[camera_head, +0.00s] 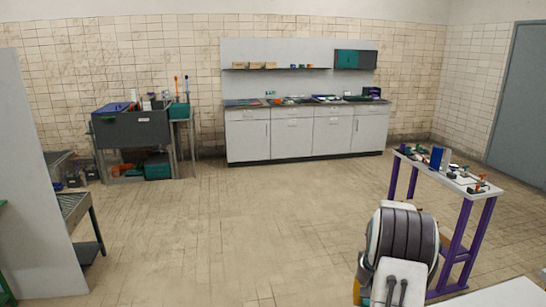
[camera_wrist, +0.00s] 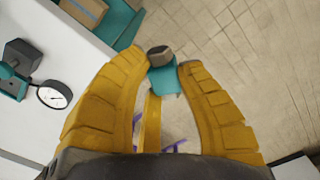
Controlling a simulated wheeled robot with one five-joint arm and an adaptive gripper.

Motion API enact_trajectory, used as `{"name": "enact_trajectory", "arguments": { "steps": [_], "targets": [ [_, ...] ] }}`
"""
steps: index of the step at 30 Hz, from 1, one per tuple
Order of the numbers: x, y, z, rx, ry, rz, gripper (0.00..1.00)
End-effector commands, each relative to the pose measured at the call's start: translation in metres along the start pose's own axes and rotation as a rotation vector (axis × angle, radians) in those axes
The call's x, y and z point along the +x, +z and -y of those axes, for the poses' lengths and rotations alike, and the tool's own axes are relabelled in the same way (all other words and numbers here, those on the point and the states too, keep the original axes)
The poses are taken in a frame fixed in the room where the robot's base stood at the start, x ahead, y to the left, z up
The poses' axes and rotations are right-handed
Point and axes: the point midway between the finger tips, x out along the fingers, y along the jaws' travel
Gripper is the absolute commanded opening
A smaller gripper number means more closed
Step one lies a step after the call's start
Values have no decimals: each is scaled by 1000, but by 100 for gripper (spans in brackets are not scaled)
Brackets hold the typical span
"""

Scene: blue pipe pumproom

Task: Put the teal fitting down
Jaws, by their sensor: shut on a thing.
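The teal fitting (camera_wrist: 165,80) is between the tips of my gripper's (camera_wrist: 161,68) two yellow fingers in the wrist view. It has a dark end with a brownish face that points away from my palm. My gripper is shut on it. The fitting is seen over the tiled floor, just right of the edge of a white surface (camera_wrist: 90,62). Its height above that surface cannot be told. In the head view the fitting is not visible; my arm's grey links fill the lower right.
On the white surface are a round gauge (camera_wrist: 54,95), a dark block (camera_wrist: 22,57) and a cardboard box (camera_wrist: 84,10) beside a teal tray (camera_wrist: 122,22). In the head view, a purple-legged bench (camera_head: 463,194) carries small parts. Cabinets (camera_head: 300,135) line the back wall; mid-floor is clear.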

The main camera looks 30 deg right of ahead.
Motion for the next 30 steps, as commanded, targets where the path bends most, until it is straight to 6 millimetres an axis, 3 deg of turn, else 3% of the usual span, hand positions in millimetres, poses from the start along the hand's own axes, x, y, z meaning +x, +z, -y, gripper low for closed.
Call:
{"name": "enact_trajectory", "arguments": {
  "steps": [1, 6, 15, 22, 30],
  "targets": [
    [4, 2, 28, -59, 0, 1, 0],
    [17, 19, 109, -235, 0, 2, 0],
    [37, 76, 228, -523, 1, 2, 0],
    [47, 120, 281, -675, 0, 1, 0],
    [52, 146, 307, -757, 0, 0, 0]
  ]
}}
